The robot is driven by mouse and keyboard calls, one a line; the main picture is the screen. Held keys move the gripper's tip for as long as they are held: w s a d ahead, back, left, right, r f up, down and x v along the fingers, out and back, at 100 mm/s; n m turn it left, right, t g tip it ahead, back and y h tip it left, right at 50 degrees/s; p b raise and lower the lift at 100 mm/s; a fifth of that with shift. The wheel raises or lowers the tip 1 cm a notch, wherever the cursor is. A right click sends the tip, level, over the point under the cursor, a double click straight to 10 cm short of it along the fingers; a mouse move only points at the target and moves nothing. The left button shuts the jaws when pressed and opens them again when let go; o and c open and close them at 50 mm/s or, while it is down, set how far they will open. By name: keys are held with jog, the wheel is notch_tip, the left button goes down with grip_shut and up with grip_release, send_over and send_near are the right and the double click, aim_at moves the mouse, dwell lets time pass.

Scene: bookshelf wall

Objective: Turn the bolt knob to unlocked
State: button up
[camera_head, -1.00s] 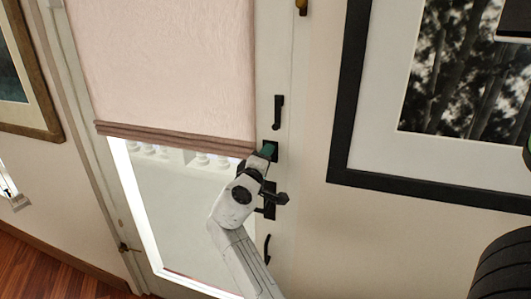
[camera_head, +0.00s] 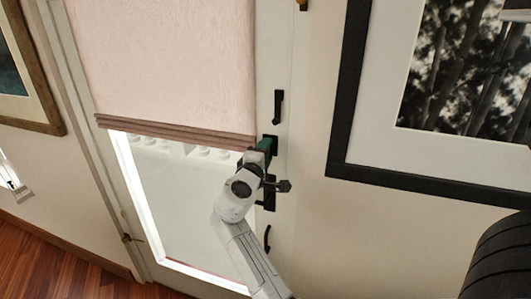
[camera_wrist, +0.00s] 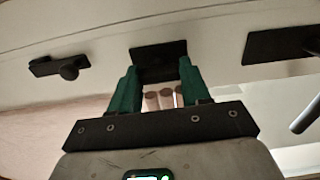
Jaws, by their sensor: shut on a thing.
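The bolt's black plate (camera_head: 274,142) sits on the door edge above the lever handle (camera_head: 283,186). It also shows in the wrist view (camera_wrist: 158,54) between and just beyond my green fingers. My gripper (camera_head: 266,146) is at this plate, and in the wrist view (camera_wrist: 158,84) its fingers stand on either side of the bolt. It is shut on the bolt knob, which is mostly hidden by the fingers and plate. I cannot tell the knob's turn angle.
The white door (camera_head: 292,70) has a pink shade (camera_head: 165,65) over glass. A black pull (camera_head: 278,106) is above the bolt, and a hook-like handle (camera_head: 267,240) is below. A black-framed picture (camera_head: 340,120) hangs at right. The lever's plate (camera_wrist: 280,45) is close by.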

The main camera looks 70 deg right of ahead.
jog(key=o, duration=0.8)
jog(key=shift+a, duration=0.15)
jog(key=shift+s+a+b, duration=0.2)
jog(key=shift+a+b, duration=0.5)
jog(key=shift+a, duration=1.95)
jog(key=shift+s+a+b, duration=0.2)
jog(key=shift+a+b, duration=0.45)
jog(key=shift+a, duration=2)
jog(key=shift+f, duration=0.1)
